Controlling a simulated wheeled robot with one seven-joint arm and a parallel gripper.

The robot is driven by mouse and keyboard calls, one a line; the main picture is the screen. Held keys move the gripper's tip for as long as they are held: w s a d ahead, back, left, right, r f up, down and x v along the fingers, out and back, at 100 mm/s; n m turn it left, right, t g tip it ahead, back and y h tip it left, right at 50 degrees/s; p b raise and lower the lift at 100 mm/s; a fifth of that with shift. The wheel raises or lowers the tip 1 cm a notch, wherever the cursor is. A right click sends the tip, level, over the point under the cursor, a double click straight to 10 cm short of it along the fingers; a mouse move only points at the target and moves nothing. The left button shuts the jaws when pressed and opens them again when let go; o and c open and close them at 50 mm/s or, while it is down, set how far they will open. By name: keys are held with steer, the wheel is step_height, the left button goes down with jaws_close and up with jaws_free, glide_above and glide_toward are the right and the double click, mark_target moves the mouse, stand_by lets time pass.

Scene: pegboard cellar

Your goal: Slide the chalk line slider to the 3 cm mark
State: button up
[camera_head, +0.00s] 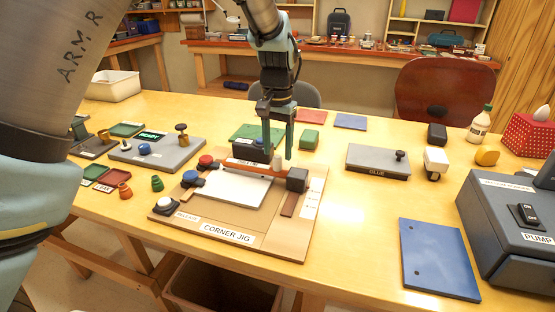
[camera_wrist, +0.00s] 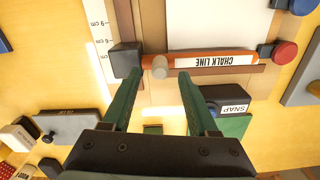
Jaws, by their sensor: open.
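The chalk line slider is an orange bar labelled CHALK LINE (camera_wrist: 215,61) lying across the corner jig (camera_head: 228,237). A pale upright peg (camera_wrist: 160,67) stands on it near a dark block (camera_wrist: 125,58) at its end; the block also shows in the head view (camera_head: 297,179). My gripper (camera_wrist: 158,77) is open, its green fingers pointing down on either side of the peg, with gaps visible; whether they touch it I cannot tell. A white scale (camera_wrist: 98,30) beside the block shows 9 and 6; the 3 mark is not readable.
A white sheet (camera_head: 235,188) lies in the jig. A red knob (camera_head: 206,161) and blue knob (camera_head: 190,177) sit at its left. The SNAP box (camera_wrist: 225,102) is close to my right finger in the wrist view. A glue pad (camera_head: 378,162) stands to the right.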

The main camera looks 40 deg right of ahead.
step_height(320, 180, up, 7)
steer(key=b, duration=0.1)
steer(key=shift+r, duration=0.15)
steer(key=shift+w, duration=0.1)
stand_by(0.4)
steer(key=w+a+f+n, duration=0.1)
steer(key=w+a+n, duration=0.2)
steer(key=w+a, duration=0.55)
steer(key=w+a+f+n, duration=0.2)
steer(key=w+a+n, duration=0.1)
steer(key=a, duration=1.1)
steer(key=s+a+f+n, duration=0.1)
steer(key=s+a+n, duration=0.1)
steer(key=a, duration=0.6)
steer(key=s+a+f+n+t, duration=0.1)
steer(key=s+a+n, duration=0.1)
steer(key=a, duration=0.6)
steer(key=s+a+f+n, duration=0.1)
steer(key=s+a+n, duration=0.1)
steer(key=a, duration=0.6)
steer(key=shift+s+a+f+t, duration=0.25)
steer(key=shift+f+t, duration=0.05)
steer(key=shift+f, duration=0.05)
